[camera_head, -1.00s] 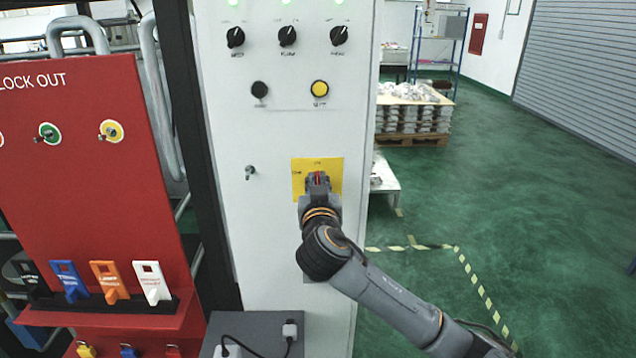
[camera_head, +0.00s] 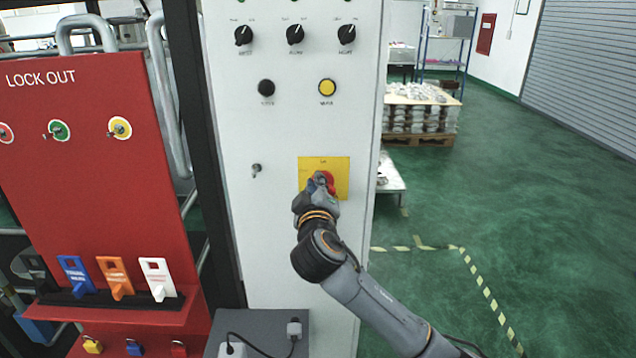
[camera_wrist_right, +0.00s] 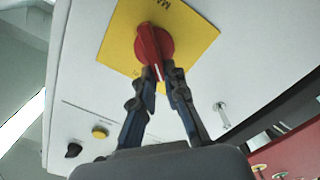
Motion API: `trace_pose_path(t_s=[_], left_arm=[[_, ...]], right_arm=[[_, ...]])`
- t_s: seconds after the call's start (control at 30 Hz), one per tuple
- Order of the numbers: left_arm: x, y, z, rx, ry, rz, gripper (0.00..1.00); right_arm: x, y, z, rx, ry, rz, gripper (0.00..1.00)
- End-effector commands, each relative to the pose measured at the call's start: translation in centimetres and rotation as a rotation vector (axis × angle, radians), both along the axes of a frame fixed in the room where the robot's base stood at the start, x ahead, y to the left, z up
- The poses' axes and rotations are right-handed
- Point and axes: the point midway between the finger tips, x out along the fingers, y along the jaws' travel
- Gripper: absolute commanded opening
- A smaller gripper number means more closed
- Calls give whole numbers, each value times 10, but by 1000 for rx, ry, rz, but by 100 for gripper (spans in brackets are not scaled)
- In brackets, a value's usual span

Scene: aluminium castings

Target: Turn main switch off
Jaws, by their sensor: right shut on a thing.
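The main switch is a red rotary knob (camera_head: 328,182) on a yellow plate (camera_head: 341,166) on the white cabinet front. In the right wrist view the red knob (camera_wrist_right: 151,44) sits on the yellow plate (camera_wrist_right: 190,27), its white-marked handle end between my fingers. My right gripper (camera_head: 322,186) is shut on this handle; it also shows in the right wrist view (camera_wrist_right: 157,76). The gripper hides part of the knob in the head view. My left gripper is not in view.
Above the switch are black selector knobs (camera_head: 295,34), a black button (camera_head: 266,87) and a yellow button (camera_head: 327,87). A key switch (camera_head: 256,169) sits to the left. A red lock-out board (camera_head: 90,190) stands further left. Green floor (camera_head: 540,220) is open at right.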

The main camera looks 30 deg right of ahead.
Motion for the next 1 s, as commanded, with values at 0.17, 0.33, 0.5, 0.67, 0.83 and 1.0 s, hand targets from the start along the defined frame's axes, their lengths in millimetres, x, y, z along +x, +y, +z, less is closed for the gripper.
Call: trace_pose_path(t_s=[0.17, 0.33, 0.5, 0.67, 0.83, 1.0], left_arm=[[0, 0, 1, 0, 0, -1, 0], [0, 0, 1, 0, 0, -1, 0], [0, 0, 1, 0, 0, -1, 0], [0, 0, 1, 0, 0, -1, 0], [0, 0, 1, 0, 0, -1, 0], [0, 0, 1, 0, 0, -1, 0]], right_arm=[[1, 1, -2, -87, 55, 0, 0], [1, 2, -3, -141, 88, 0, 0], [2, 2, -4, -167, 103, -1, 0], [2, 2, -4, -174, 107, -1, 0], [2, 2, -4, -175, 107, 0, 0], [2, 2, -4, -174, 107, 0, 24]])
